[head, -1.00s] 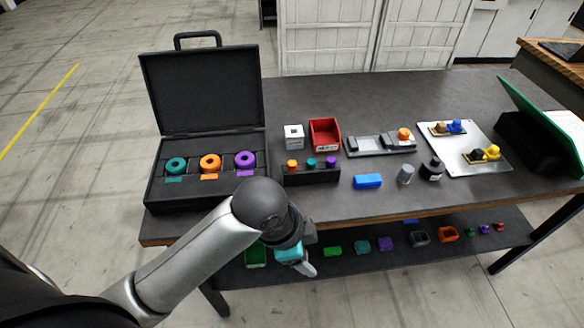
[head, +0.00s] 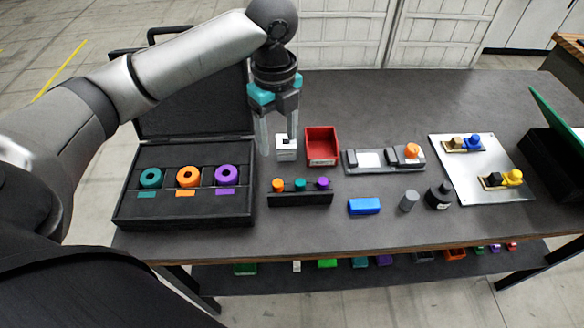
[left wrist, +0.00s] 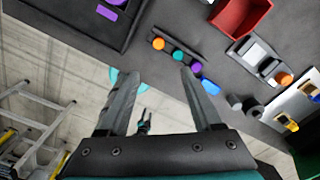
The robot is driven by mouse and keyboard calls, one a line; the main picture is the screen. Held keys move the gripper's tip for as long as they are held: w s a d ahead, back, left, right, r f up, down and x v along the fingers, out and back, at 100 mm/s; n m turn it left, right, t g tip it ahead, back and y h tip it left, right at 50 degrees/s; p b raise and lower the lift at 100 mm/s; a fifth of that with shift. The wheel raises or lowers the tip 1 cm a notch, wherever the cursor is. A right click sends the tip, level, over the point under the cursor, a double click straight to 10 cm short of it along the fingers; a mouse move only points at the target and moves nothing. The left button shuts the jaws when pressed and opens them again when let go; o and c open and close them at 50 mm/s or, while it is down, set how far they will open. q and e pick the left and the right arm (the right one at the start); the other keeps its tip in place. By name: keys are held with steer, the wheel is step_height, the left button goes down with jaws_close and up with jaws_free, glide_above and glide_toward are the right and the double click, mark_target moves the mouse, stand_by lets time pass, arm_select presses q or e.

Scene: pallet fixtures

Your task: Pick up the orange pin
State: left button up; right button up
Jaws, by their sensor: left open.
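The orange pin (head: 278,185) stands upright at the left end of a black rack (head: 300,199), beside a teal pin (head: 300,184) and a purple pin (head: 323,183). It also shows in the left wrist view (left wrist: 158,43), ahead of the fingertips. My left gripper (head: 278,146) is open and empty, pointing down. In the head view its fingers appear above and behind the rack, by the white block (head: 286,153). In the left wrist view the open fingers (left wrist: 158,72) point toward the rack.
An open black case (head: 182,208) with teal, orange and purple rings stands left of the rack. A red bin (head: 322,161) is behind it. A grey fixture (head: 384,167) holds an orange-topped part.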

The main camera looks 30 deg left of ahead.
arm_select(q)
glide_above(277, 183)
step_height(277, 183, down, 6)
steer(key=f, duration=0.1)
steer(key=f+b, duration=0.1)
steer(key=shift+s+d+f, duration=0.2)
steer(key=shift+d+f, duration=0.1)
steer(key=shift+d, duration=0.1)
steer(key=shift+f, duration=0.85)
steer(key=f, duration=0.3)
steer(key=shift+w+a+f, duration=0.15)
steer(key=shift+a+f, duration=0.2)
steer(key=shift+f, duration=0.55)
arm_select(e)
steer(key=shift+g, duration=0.3)
steer(key=s, duration=0.1)
steer(key=s+f, duration=0.1)
steer(key=s, duration=0.1)
steer(key=shift+s+d+f, duration=0.2)
steer(key=shift+s+f, duration=0.1)
steer(key=shift+f, duration=0.05)
arm_select(q)
steer(key=shift+c, duration=0.4)
